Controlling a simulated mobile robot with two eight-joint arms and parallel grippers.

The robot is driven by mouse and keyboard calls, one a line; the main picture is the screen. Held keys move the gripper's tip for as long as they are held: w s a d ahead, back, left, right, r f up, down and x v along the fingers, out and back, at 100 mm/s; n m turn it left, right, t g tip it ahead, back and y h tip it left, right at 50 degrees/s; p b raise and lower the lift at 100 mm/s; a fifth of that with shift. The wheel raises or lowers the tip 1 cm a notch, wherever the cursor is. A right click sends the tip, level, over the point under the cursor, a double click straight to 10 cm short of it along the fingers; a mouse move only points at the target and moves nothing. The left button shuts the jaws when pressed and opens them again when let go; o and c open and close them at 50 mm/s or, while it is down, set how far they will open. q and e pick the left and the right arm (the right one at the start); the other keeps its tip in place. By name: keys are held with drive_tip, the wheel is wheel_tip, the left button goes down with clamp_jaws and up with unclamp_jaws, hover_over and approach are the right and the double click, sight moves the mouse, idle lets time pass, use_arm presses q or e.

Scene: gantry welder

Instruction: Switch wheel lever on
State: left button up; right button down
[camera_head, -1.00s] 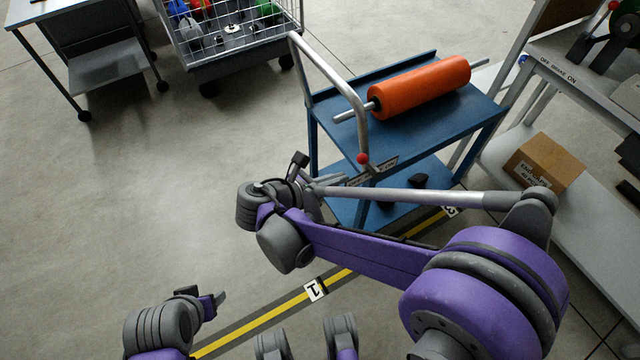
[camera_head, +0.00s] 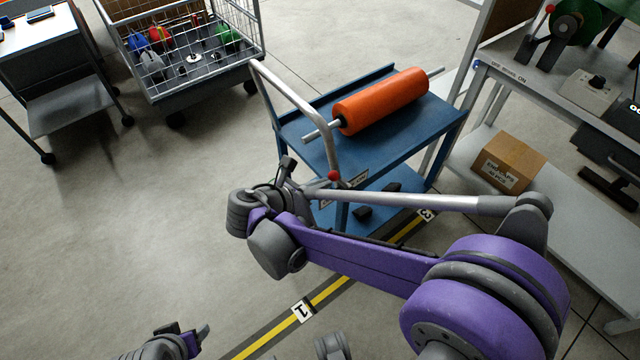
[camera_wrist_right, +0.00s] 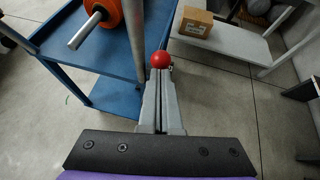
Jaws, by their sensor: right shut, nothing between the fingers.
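A lever with a red ball knob (camera_head: 333,174) is at the near corner of the blue cart (camera_head: 455,112), beside a small label plate (camera_head: 357,182) whose text I cannot read. The knob also shows in the right wrist view (camera_wrist_right: 160,60). My right gripper (camera_head: 318,184) is just left of the knob. In the wrist view its fingers (camera_wrist_right: 160,102) are together, empty, and their tips lie just below the knob; I cannot tell whether they touch it. My left gripper (camera_head: 202,334) is low at the left, away from the cart; its opening is unclear.
An orange roller (camera_head: 382,102) lies on the cart, whose grey handle (camera_head: 300,100) rises close to my right gripper. A bench marked "OFF BRAKE ON" (camera_head: 508,68) stands right, with a cardboard box (camera_head: 508,163) below. A wire bin (camera_head: 205,85) stands behind.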

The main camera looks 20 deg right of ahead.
sight(338, 175)
drive_tip(key=shift+d+r, duration=0.15)
drive_tip(key=shift+r, duration=0.05)
drive_tip(key=shift+w+d+r+g+y+p, duration=0.15)
drive_tip(key=shift+d+r+g+y+p, duration=0.25)
drive_tip(key=shift+p, duration=0.5)
drive_tip(key=d+y+p, duration=0.1)
drive_tip(key=d+r+y+p, duration=0.1)
drive_tip(key=w+d+r+y+p, duration=0.1)
drive_tip(key=shift+d+r+g+p, duration=0.15)
drive_tip(key=shift+d+g+p, duration=0.15)
drive_tip(key=shift+d+p, duration=0.1)
drive_tip(key=w+d+g+y+p, duration=0.1)
drive_tip(key=w+d+y+p, duration=0.1)
drive_tip(key=d+y, duration=0.4)
drive_tip(key=shift+w+d+m+g, duration=0.25)
drive_tip(key=shift+d+m+g, duration=0.15)
drive_tip(key=shift+d, duration=0.8)
drive_tip(key=shift+f, duration=0.2)
drive_tip(key=shift+p, duration=0.3)
